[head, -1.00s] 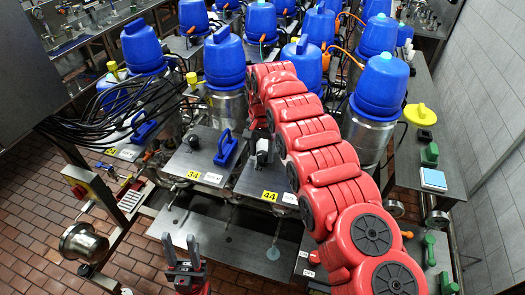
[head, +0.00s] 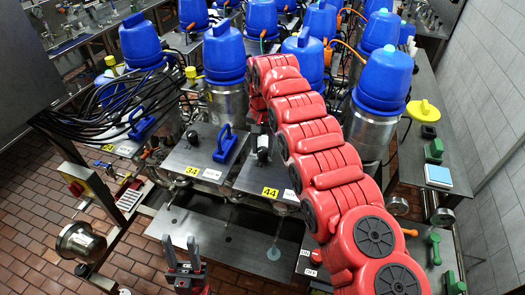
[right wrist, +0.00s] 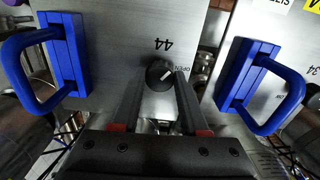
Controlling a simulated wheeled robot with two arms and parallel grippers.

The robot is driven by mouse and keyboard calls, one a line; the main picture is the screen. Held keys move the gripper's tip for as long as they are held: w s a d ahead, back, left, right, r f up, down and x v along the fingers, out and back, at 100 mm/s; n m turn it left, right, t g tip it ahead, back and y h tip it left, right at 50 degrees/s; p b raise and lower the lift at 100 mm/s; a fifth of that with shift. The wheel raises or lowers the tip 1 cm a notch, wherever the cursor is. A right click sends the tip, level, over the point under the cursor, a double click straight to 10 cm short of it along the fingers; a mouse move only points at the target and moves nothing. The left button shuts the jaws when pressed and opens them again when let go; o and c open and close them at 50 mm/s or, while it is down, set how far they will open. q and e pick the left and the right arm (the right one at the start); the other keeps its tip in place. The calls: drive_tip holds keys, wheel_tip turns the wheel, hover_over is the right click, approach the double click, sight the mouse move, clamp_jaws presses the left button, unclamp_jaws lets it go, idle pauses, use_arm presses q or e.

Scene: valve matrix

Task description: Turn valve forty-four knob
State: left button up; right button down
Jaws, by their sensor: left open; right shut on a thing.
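The valve 44 knob (right wrist: 160,75) is round and black with a white pointer line. It sits on a metal panel below an upside-down "44", with an "OPEN" mark beside it in the right wrist view. The pointer slants toward the OPEN side. My right gripper (right wrist: 158,88) has one dark finger on each side of the knob and is shut on it. In the head view the yellow 44 label (head: 269,193) shows on the panel, and my red right arm hides most of that gripper. My left gripper (head: 182,252) is open and empty, low in front of the panels.
Blue handles (right wrist: 68,58) (right wrist: 258,85) stand on both sides of the knob. Panel 34 (head: 191,171) lies to the left in the head view. Blue-topped cylinders (head: 225,55) stand behind. Black cables (head: 95,110) hang at the left.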

drive_tip(key=n, duration=0.2)
drive_tip(key=shift+n, duration=2.5)
drive_tip(key=shift+c, duration=2.1)
unclamp_jaws()
